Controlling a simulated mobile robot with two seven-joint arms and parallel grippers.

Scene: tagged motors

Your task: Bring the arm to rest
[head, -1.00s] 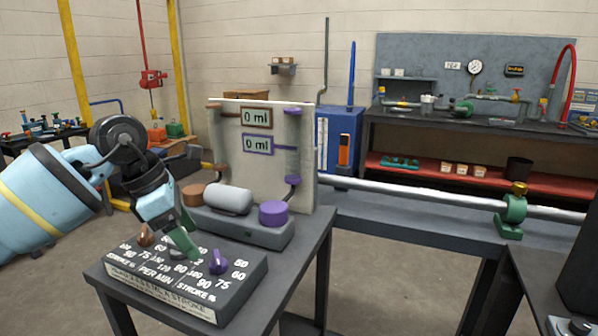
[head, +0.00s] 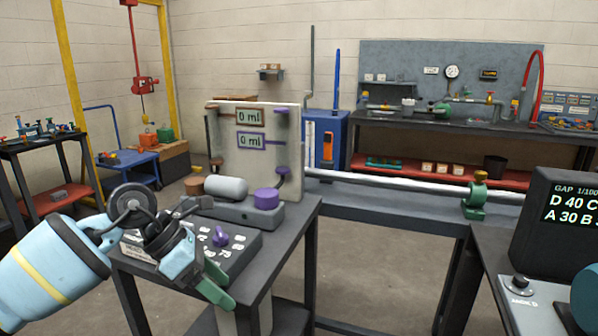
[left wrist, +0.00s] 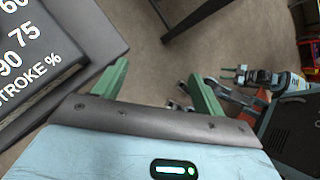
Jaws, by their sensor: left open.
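My left gripper (head: 226,287) is low in the head view, in front of the near corner of the motor stand. Its green fingers are apart with nothing between them, and they point down and to the right. In the left wrist view the open fingers (left wrist: 158,76) have bare floor between them. The control box (head: 235,244) with its purple knob (head: 220,236) is behind the gripper and partly hidden by it. The box's edge also shows at the upper left of the left wrist view (left wrist: 42,62).
The stand (head: 290,235) carries a pump unit with a grey motor (head: 227,187), a purple cap (head: 266,198) and an upright panel (head: 268,165). A bench with a dark display (head: 570,215) is at the right. Open floor lies between stand and bench.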

